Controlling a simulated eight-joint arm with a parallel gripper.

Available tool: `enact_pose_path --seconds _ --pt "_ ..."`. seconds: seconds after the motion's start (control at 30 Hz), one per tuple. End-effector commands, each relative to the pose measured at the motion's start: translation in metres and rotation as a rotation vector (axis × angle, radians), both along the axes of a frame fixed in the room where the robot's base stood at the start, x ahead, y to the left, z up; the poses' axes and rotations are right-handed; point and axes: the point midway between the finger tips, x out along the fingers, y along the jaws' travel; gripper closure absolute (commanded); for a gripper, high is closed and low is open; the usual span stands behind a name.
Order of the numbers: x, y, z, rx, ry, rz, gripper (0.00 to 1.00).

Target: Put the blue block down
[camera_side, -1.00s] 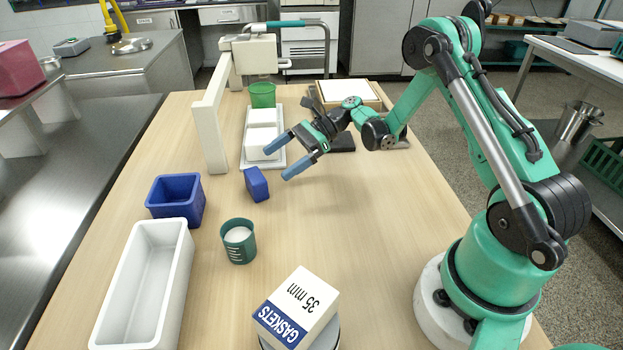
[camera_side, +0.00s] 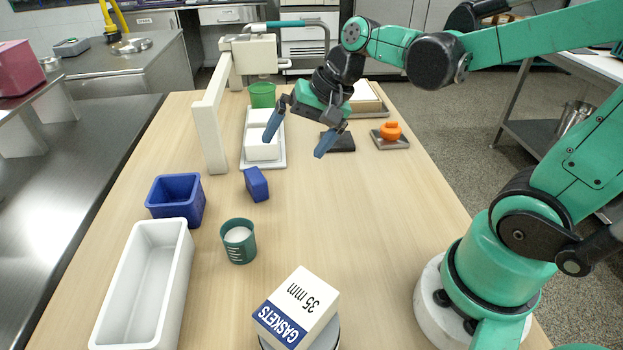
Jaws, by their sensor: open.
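The blue block (camera_side: 256,184) rests on the wooden table (camera_side: 330,220), behind the green cup and right of the blue open box. Nothing holds it. My gripper (camera_side: 296,147) is open and empty, with blue fingertips spread wide and pointing down. It hangs above the table, beyond and to the right of the block, apart from it. The left fingertip overlaps the white tray in the picture.
A blue open box (camera_side: 176,198), a long white bin (camera_side: 146,286), a green cup (camera_side: 239,241) and a gaskets box (camera_side: 297,307) stand in front. An orange knob-like piece (camera_side: 390,130) sits on a grey plate. The table's right middle is clear.

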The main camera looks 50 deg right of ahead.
Motion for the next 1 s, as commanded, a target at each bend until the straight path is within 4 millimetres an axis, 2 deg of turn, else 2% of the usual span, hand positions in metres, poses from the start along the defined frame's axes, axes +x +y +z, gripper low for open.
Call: enact_pose_path --seconds 0.1,0.2,0.33,0.5,1.0 --pt "-0.023 0.005 0.003 -0.243 -0.116 0.22 0.0" --pt "-0.034 0.005 0.004 -0.411 -0.193 0.373 0.0" --pt "-0.041 0.005 0.004 -0.546 -0.251 0.496 0.0" --pt "-0.043 0.004 0.005 -0.598 -0.272 0.541 0.0" --pt "-0.043 0.004 0.004 -0.594 -0.27 0.538 0.0"
